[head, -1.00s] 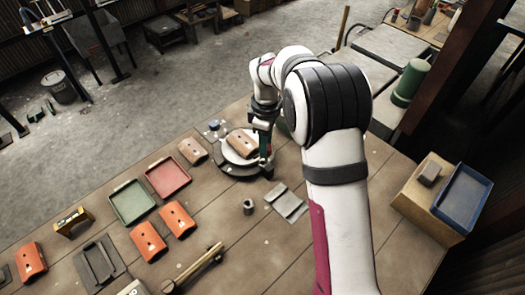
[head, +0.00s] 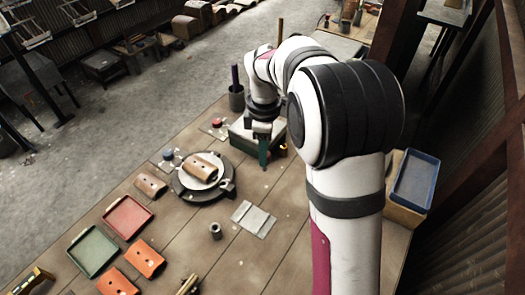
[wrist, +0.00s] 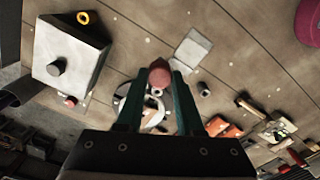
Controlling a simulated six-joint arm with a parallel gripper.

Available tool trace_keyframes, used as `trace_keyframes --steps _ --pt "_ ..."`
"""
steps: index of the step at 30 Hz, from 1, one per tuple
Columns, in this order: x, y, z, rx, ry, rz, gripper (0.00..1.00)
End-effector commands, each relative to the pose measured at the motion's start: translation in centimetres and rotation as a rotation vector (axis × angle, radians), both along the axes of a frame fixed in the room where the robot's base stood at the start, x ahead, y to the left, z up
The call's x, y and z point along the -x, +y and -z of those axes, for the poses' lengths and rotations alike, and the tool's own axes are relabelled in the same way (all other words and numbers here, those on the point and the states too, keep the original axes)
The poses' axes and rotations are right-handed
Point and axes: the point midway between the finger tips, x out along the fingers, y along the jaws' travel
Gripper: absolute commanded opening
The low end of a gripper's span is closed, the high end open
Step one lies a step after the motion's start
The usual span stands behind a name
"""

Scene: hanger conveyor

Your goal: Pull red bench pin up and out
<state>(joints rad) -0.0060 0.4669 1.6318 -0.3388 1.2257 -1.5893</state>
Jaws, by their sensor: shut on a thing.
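My gripper (head: 263,160) is shut on the red bench pin (wrist: 159,73), whose rounded red head shows between the green fingertips in the wrist view. The gripper hangs to the right of the round turntable (head: 181,190), in front of a grey-green block. In the wrist view the turntable (wrist: 124,99) lies well beyond the pin, partly hidden by the fingers. The pin's shaft is hidden. In the head view the pin cannot be made out.
A brown curved tile (head: 205,163) lies on the turntable. A pale block (wrist: 70,58) with a yellow ring (wrist: 83,17) stands close by. A red tray (head: 127,216), a green tray (head: 94,252) and orange tiles lie left. A flat grey plate (head: 254,218) lies in front.

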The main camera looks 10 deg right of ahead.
Motion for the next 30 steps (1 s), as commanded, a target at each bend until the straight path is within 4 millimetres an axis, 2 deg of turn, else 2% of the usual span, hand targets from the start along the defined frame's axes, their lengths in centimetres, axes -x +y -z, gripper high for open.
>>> trace_keyframes --steps 21,30 --pt "0.0 0.0 -4.1 -0.001 -0.001 0.000 0.00" --pt "0.0 0.0 -4.6 0.000 0.000 0.000 0.00"
